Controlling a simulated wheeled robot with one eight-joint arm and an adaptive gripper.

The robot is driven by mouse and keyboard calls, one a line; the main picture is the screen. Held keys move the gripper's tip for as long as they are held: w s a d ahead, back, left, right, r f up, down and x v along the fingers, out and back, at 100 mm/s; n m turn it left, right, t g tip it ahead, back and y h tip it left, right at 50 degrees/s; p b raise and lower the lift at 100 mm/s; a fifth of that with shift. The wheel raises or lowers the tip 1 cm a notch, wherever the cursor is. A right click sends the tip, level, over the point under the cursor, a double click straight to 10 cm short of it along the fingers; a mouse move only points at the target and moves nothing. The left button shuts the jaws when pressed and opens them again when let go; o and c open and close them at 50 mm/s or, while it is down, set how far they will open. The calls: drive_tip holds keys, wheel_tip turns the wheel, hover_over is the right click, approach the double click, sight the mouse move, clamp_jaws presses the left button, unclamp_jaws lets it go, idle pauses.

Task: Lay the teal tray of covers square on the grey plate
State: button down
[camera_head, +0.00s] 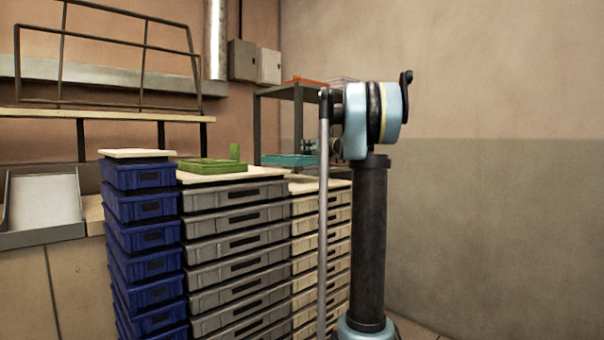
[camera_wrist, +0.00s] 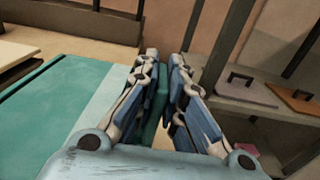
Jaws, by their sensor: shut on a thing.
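The teal tray (camera_head: 288,160) shows in the head view just left of my arm, above the right-hand stack. In the wrist view its flat teal surface (camera_wrist: 45,110) fills the lower left, with a paler strip along its right side. My gripper (camera_wrist: 165,62) is shut on an upright dark teal part (camera_wrist: 152,118) at the tray's right edge. In the head view my gripper (camera_head: 308,147) is small and partly dark at the tray's right end. I cannot make out the covers, or tell whether the tray touches what is below. I cannot identify the grey plate for sure.
Stacks of blue crates (camera_head: 145,208), grey crates (camera_head: 240,222) and cream crates (camera_head: 320,231) stand side by side. A green tray (camera_head: 210,166) lies on the grey stack's board. A shelf behind holds a grey lid (camera_wrist: 246,92) and an orange lid (camera_wrist: 297,100).

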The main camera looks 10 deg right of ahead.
wheel_tip(320, 180, down, 7)
drive_tip(key=shift+d+f, duration=0.15)
drive_tip(key=shift+f, duration=0.05)
idle(0.3)
drive_tip(key=c, duration=1.7)
unclamp_jaws()
